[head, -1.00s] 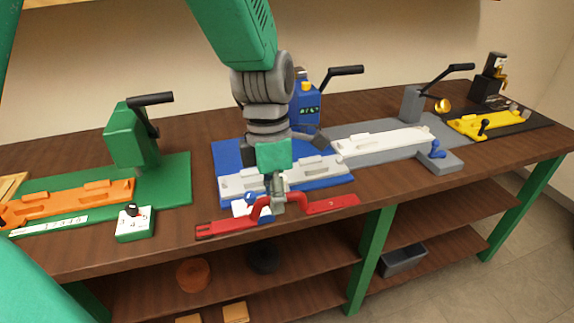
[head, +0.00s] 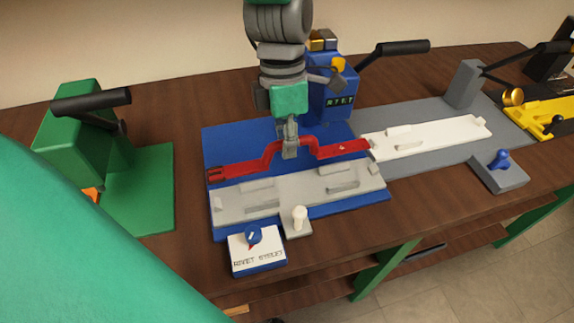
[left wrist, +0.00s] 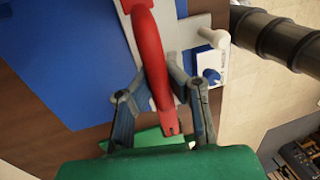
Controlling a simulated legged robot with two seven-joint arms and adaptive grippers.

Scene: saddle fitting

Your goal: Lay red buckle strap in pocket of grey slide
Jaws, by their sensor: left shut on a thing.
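The red buckle strap (head: 328,152) is a long flat bar with a raised hump in its middle. My left gripper (head: 290,150) is shut on that hump and holds the strap over the blue base, behind the grey slide as seen in the head view. In the left wrist view the strap (left wrist: 150,50) runs between the two fingers (left wrist: 160,100). The grey slide (head: 235,207) lies on the blue base (head: 225,150), with raised blocks along its top and a pale knob at its front. I cannot tell whether the strap touches anything below. My right gripper is not in view.
A blue press (head: 330,100) with a black lever stands behind the strap. A white slide (head: 430,137) on a grey base lies right of it. A labelled blue-and-white box (head: 256,252) sits in front. A green press (head: 85,130) stands left, a yellow slide (head: 545,115) far right.

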